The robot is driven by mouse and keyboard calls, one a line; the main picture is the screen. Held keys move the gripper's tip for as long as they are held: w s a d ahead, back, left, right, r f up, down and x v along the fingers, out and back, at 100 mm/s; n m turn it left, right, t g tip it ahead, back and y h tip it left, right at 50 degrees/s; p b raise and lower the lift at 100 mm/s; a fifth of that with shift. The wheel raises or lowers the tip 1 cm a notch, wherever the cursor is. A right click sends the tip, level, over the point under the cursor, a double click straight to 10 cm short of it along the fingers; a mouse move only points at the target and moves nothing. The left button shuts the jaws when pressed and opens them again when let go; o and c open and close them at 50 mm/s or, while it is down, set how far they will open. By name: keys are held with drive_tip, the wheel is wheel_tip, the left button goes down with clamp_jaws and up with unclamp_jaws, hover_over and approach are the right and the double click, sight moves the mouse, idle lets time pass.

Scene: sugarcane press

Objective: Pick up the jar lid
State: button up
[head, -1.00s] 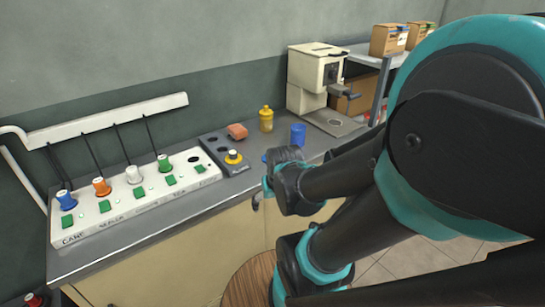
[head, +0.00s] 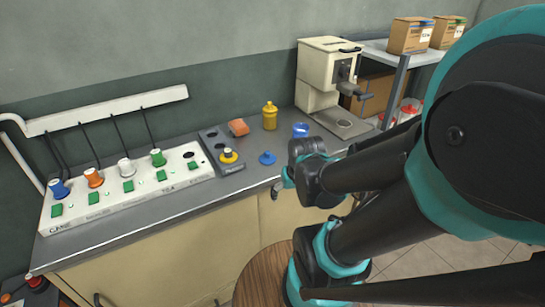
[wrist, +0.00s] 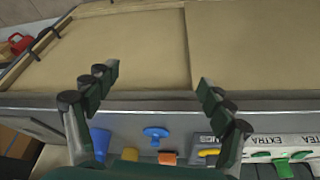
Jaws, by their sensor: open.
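The jar lid, a small blue disc with a knob (head: 267,158), lies on the grey counter near its front edge. It also shows in the wrist view (wrist: 155,133), below and between the fingertips, clear of both. An open blue jar (head: 300,130) stands to its right; in the wrist view the blue jar (wrist: 100,141) is partly behind the left finger. My gripper (wrist: 158,88) is open and empty, its fingers spread wide in front of the counter. In the head view my arm hides most of it.
A yellow bottle (head: 269,118) and orange block (head: 238,127) stand behind the lid. A grey box with a yellow button (head: 228,156) and the long white dispenser panel (head: 130,190) are to the left. A cream press machine (head: 325,80) stands at the back right. A round wooden stool (head: 262,278) is below.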

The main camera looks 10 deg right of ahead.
wheel_tip(320, 180, up, 17)
drive_tip(key=n+g, duration=0.4)
drive_tip(key=n, duration=1.5)
hover_over(268, 152)
drive_tip(key=w, duration=0.1)
wheel_tip(268, 152, down, 11)
drive_tip(key=shift+f, duration=0.2)
drive_tip(key=shift+s+f, duration=0.2)
drive_tip(key=shift+f, duration=1.15)
drive_tip(key=shift+s+f, duration=0.2)
drive_tip(key=shift+f, duration=1.1)
drive_tip(key=c, duration=1)
drive_tip(key=shift+r, duration=0.1)
